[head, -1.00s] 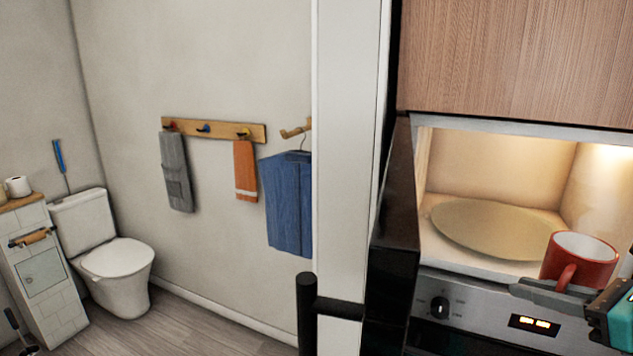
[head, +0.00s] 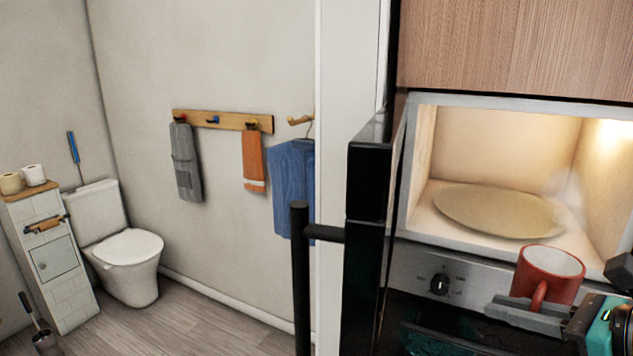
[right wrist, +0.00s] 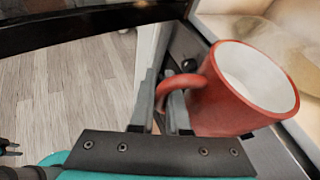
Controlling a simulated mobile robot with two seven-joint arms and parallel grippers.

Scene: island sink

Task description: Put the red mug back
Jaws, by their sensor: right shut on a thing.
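The red mug (head: 550,274) is white inside and upright, in front of the lit microwave opening at the lower right of the head view. My right gripper (head: 528,312) is shut on the mug at its handle. In the right wrist view the mug (right wrist: 240,90) fills the right side, and its handle lies between the fingers of my right gripper (right wrist: 162,105). The mug's base is partly hidden in the head view by the gripper.
The microwave (head: 430,155) is open and lit, with a round plate (head: 500,211) inside. Its black door (head: 365,200) stands open at the left of the opening. A control panel with a knob (head: 439,284) runs below. A toilet (head: 128,250) and hanging towels are farther left.

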